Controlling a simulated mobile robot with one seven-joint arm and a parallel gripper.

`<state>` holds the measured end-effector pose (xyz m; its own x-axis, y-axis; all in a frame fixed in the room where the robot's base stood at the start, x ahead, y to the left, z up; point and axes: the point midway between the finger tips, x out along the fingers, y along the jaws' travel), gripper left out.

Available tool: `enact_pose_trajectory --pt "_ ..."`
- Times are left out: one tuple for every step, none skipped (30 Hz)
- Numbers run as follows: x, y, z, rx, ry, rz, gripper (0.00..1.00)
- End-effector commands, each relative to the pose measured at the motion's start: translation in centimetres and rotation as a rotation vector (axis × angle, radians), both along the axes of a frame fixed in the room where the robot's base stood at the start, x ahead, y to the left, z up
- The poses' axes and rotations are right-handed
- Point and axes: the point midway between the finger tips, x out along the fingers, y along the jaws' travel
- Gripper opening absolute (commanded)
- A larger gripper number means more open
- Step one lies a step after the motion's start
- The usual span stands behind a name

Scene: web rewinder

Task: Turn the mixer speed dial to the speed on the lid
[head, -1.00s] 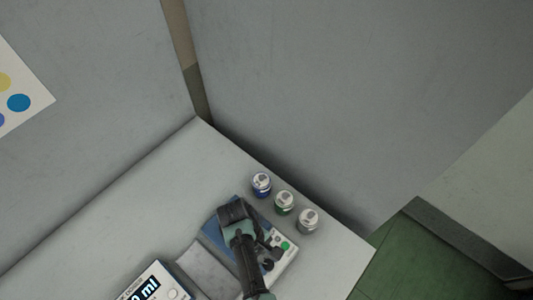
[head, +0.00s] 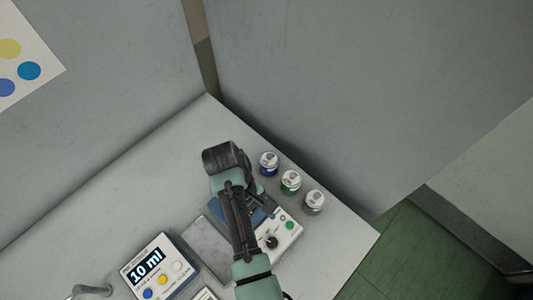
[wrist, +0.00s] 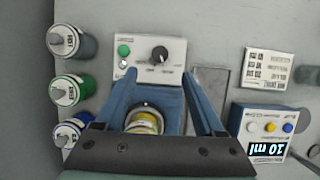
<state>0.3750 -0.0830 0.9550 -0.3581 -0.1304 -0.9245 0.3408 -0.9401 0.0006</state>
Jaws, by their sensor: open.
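The mixer is a blue unit with a white front panel (wrist: 175,75), seen close in the wrist view. The panel carries a black speed dial (wrist: 159,54) with a green button (wrist: 124,50) beside it; the dial's scale marks are too small to read. A jar with a yellow band (wrist: 146,122) shows between my fingers, and writing on its lid cannot be read. My gripper (wrist: 159,75) is open and empty, its two blue fingers reaching toward the panel, short of the dial in the picture. In the head view, the dial (head: 271,242) shows beside my arm, which hides part of the mixer.
Blue (head: 269,163), green (head: 291,181) and grey-white (head: 314,202) jars stand in a row near the table's right edge. A dispenser reading 10 ml (head: 139,267) stands left of the mixer. A printed card (wrist: 267,66) lies on the table. The table's back left is clear.

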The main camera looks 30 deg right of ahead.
Motion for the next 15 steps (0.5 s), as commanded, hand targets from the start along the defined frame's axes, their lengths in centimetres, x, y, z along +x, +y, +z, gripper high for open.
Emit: enact_pose_trajectory --pt "0.4 0.1 0.7 -0.001 -0.003 0.001 0.71" --pt "0.5 0.2 1.6 0.0 -0.001 0.001 0.71" --pt "0.7 0.3 2.2 0.0 0.0 0.001 0.71" --pt "0.8 0.3 2.4 0.0 0.001 0.001 0.71" --pt "0.8 0.3 2.6 0.0 0.001 0.001 0.71" --pt "0.9 0.4 2.8 0.0 0.001 0.001 0.71" --pt "1.0 0.4 2.9 -0.001 0.002 0.0 0.71" --pt "1.0 0.4 3.0 0.0 0.002 0.0 0.71" --pt "1.1 0.4 3.1 0.0 0.002 0.0 0.71" --pt "1.1 0.4 3.1 0.0 0.002 0.0 0.71" --pt "1.1 0.4 3.1 0.0 0.002 0.0 0.71" --pt "1.1 0.4 3.1 0.0 0.002 0.0 0.71" --pt "1.1 0.4 3.0 0.0 0.002 0.0 0.71" --pt "1.1 0.4 3.0 0.0 0.002 0.0 0.71" --pt "1.1 0.4 3.0 0.0 0.002 0.0 0.71"
